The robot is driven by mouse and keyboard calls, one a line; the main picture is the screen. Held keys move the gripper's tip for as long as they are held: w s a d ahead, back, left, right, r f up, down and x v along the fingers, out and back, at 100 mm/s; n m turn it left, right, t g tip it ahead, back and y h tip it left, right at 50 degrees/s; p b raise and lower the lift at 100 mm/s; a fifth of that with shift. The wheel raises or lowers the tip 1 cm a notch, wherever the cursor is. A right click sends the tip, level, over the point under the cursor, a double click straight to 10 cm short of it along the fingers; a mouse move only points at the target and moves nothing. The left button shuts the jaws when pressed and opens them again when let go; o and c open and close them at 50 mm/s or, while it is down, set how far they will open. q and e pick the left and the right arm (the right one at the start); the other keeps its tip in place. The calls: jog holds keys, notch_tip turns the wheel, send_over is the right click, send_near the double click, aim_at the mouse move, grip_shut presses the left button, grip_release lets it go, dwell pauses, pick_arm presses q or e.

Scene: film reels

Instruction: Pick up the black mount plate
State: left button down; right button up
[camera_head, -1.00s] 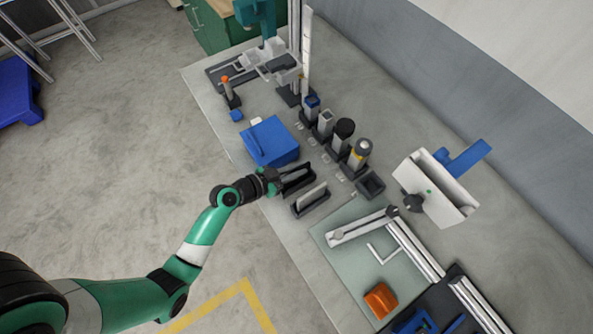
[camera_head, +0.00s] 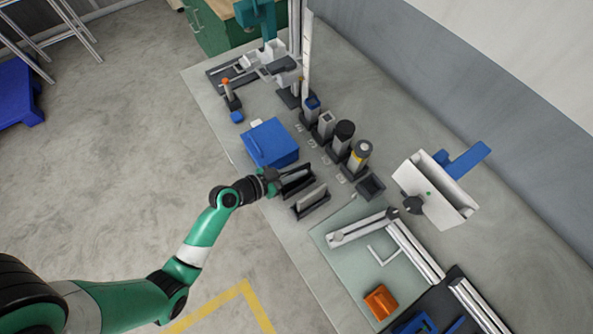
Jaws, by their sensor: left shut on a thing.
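A light grey plate stands in the second black holder (camera_head: 311,205), just below and to the right. I cannot tell whether the held piece is clear of its holder. My right gripper is not in view.
A blue box (camera_head: 270,143) stands close above the gripper. Several dark upright tools in stands (camera_head: 340,138) line the right side. A pale green mat (camera_head: 345,255) with an orange block (camera_head: 380,301) lies below. Bare grey bench (camera_head: 275,222) runs along the left edge.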

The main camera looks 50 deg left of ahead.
pick_arm(q)
notch_tip(320, 180, up, 3)
jog(key=shift+r+p, duration=0.1)
jog(key=shift+p, duration=0.35)
jog(key=s+d+r+p, duration=0.3)
jog(key=s+d+r, duration=0.4)
jog(key=s+r, duration=0.2)
jog(key=s, duration=0.2)
jog(key=shift+s+d, duration=0.15)
jog(key=shift+s, duration=0.25)
